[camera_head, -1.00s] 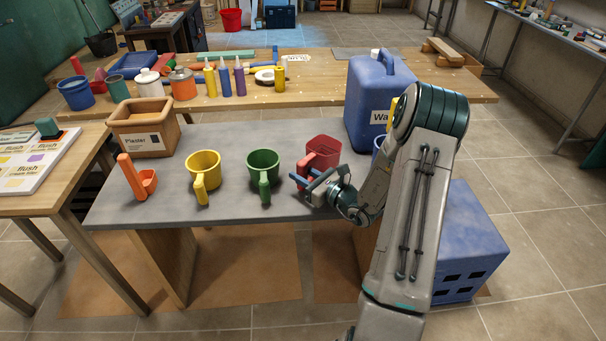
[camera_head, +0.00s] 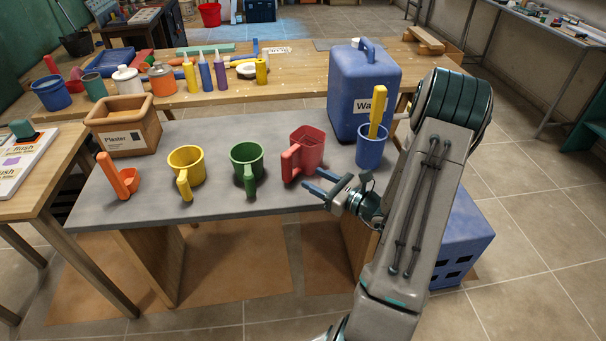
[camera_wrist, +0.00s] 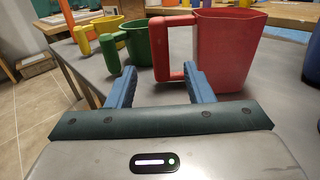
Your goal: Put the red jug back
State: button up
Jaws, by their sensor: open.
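The red jug (camera_head: 307,150) stands upright on the grey table (camera_head: 225,205), to the right of the green jug (camera_head: 247,162). Its handle faces the front left. My gripper (camera_head: 315,182) is open and empty at the table's front edge, just in front of the red jug. In the wrist view, the red jug (camera_wrist: 228,50) is upright beyond my gripper (camera_wrist: 160,84). Its handle (camera_wrist: 168,48) appears between and beyond the two blue fingers, close to the right one. I cannot tell whether that finger touches it.
A yellow jug (camera_head: 186,167) and an orange scoop (camera_head: 118,178) stand to the left. The plaster box (camera_head: 123,138) is at the back left. A blue water container (camera_head: 362,85) and a blue cup (camera_head: 370,152) with a yellow-handled tool stand at the right.

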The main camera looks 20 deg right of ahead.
jog(key=shift+s+d, duration=0.25)
jog(key=shift+s, duration=0.15)
jog(key=shift+s+a+r, duration=0.1)
jog(key=shift+s, duration=0.1)
jog(key=s+a+r+n+g+y, duration=0.2)
jog(key=s+a+r+n+g, duration=0.15)
jog(key=a+n+g, duration=0.45)
jog(key=s+a+r+n+g+y, duration=0.1)
jog(key=s+a+r+n+g, duration=0.2)
jog(key=s+a+n+g, duration=0.35)
jog(key=s+a+n+g+h, duration=0.2)
jog(key=s+a+n+h, duration=0.25)
jog(key=n, duration=0.25)
jog(key=s+d+r+n+t+h, duration=0.3)
jog(key=s+d+r+n+h, duration=0.1)
jog(key=r+n+h, duration=0.2)
jog(key=shift+n+h, duration=0.65)
jog(key=shift+n, duration=0.6)
